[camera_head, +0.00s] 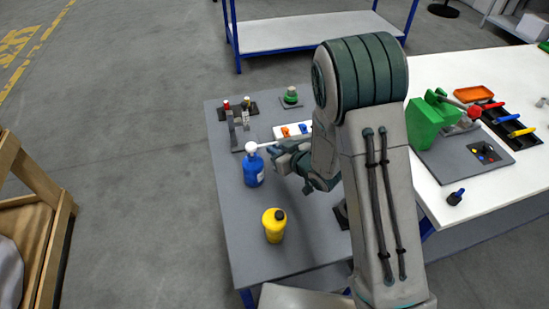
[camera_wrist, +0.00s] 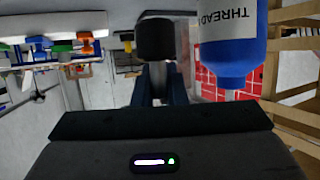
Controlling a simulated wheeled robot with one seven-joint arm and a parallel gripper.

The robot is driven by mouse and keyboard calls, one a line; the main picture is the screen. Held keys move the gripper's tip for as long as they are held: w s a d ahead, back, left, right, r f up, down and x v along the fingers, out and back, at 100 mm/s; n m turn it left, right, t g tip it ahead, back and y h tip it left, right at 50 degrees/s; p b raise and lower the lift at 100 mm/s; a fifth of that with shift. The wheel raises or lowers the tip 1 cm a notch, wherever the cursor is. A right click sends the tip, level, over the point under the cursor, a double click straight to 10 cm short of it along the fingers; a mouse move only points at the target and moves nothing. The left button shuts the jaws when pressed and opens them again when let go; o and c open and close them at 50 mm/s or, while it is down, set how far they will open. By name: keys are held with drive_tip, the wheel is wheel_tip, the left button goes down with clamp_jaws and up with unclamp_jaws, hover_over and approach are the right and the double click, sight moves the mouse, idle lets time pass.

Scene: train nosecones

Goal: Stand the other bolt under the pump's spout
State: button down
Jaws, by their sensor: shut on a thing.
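The blue pump bottle (camera_head: 253,172) has a white pump top with a spout (camera_head: 262,145) pointing right. It stands on the grey table, and its label reads "THREAD" in the wrist view (camera_wrist: 226,45). My gripper (camera_head: 283,153) is just right of the bottle, low over the table. In the wrist view its fingers (camera_wrist: 158,85) are shut on what looks like a bolt with a thick black head (camera_wrist: 155,40). That view is upside down, so the black head points down towards the table. Whether it touches the table is unclear. My arm hides the held bolt in the head view.
A yellow bottle (camera_head: 274,225) stands nearer on the grey table (camera_head: 240,235). Behind are a small rack (camera_head: 236,130), a green-topped thing (camera_head: 291,96) and a white tray (camera_head: 278,129) with orange and blue pieces. A black-and-blue piece (camera_head: 455,197) lies on the white table (camera_head: 470,190).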

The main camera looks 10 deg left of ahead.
drive_tip(key=shift+s+a+f, duration=0.1)
drive_tip(key=shift+a+f, duration=0.25)
drive_tip(key=shift+f+p, duration=0.35)
drive_tip(key=shift+f, duration=1.5)
drive_tip(key=shift+f, duration=0.1)
drive_tip(key=shift+f+b, duration=0.1)
drive_tip(key=shift+b, duration=0.2)
drive_tip(key=c, duration=1.5)
unclamp_jaws()
drive_tip(key=shift+o, duration=0.2)
